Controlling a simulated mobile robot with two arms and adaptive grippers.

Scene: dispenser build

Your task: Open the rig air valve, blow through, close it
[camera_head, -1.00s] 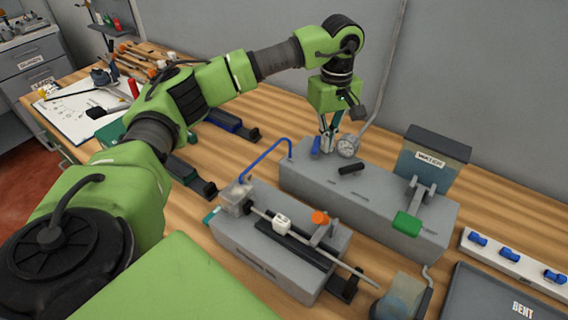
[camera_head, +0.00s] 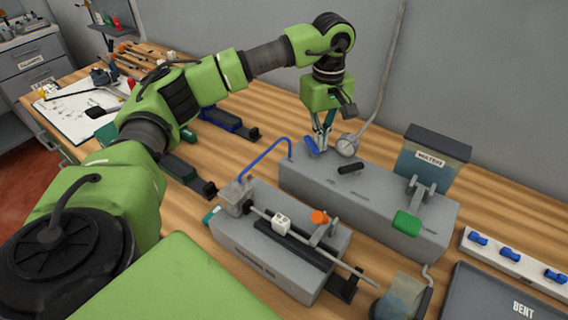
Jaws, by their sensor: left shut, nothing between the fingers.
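The rig is a long grey block (camera_head: 390,208) on the wooden bench. A small blue valve lever (camera_head: 311,147) sits at its back left end, beside a round gauge (camera_head: 347,145). My left gripper (camera_head: 324,149) points down at this end, with its fingertips shut and empty, right at the blue lever. I cannot tell whether they touch it. The lever lies tilted. A blue tube (camera_head: 264,158) arches from the block to a second grey unit (camera_head: 268,256) in front. My right gripper is not in view.
A black handle (camera_head: 351,168), a green paddle (camera_head: 407,223) and a WATER tank (camera_head: 432,160) stand on the block. The front unit carries a rod, a white slider (camera_head: 281,224) and an orange knob (camera_head: 319,217). A tray marked BENT (camera_head: 500,300) lies at right.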

